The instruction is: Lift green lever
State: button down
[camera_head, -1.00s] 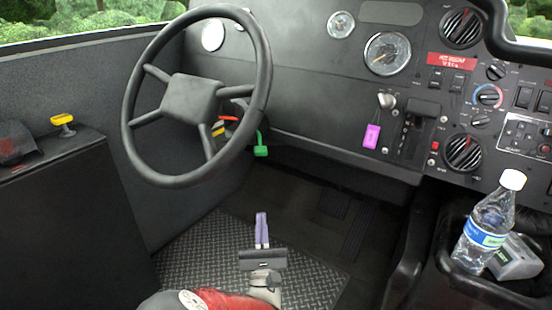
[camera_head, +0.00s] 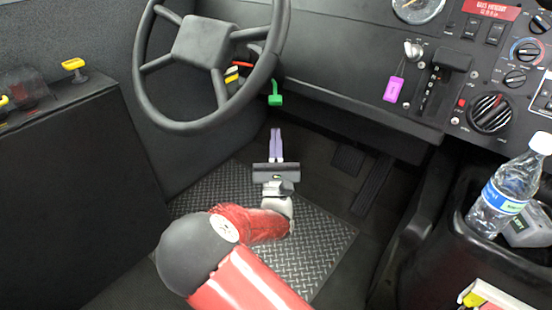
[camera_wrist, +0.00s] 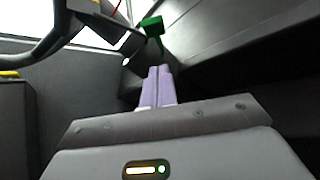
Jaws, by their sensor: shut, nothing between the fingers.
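The green lever (camera_head: 275,94) hangs from the right side of the steering column, below the dashboard edge and right of the steering wheel. In the wrist view the green lever (camera_wrist: 152,28) is above and just beyond the fingertips. My gripper (camera_head: 276,131) has its two purple fingers pressed together, with nothing between them. It points up towards the lever from below, apart from it. In the wrist view my gripper (camera_wrist: 159,70) also shows its fingers together.
The steering wheel (camera_head: 147,88) is left of the lever. Red and yellow levers (camera_head: 232,73) sit behind it. A purple tag (camera_head: 393,89) hangs on the dashboard. A water bottle (camera_head: 507,190) stands at the right. The space above the ridged floor (camera_head: 325,235) is open.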

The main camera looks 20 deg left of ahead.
jog(key=shift+w+a+r, duration=0.1)
jog(key=shift+w+r, duration=0.15)
jog(key=shift+r, duration=0.7)
jog(key=shift+w+a+r, duration=0.1)
jog(key=shift+w+r, duration=0.15)
jog(key=shift+r, duration=0.65)
jog(key=shift+w+a+r, duration=0.1)
jog(key=shift+w+r, duration=0.15)
jog(key=shift+r, duration=0.7)
jog(key=shift+r, duration=0.1)
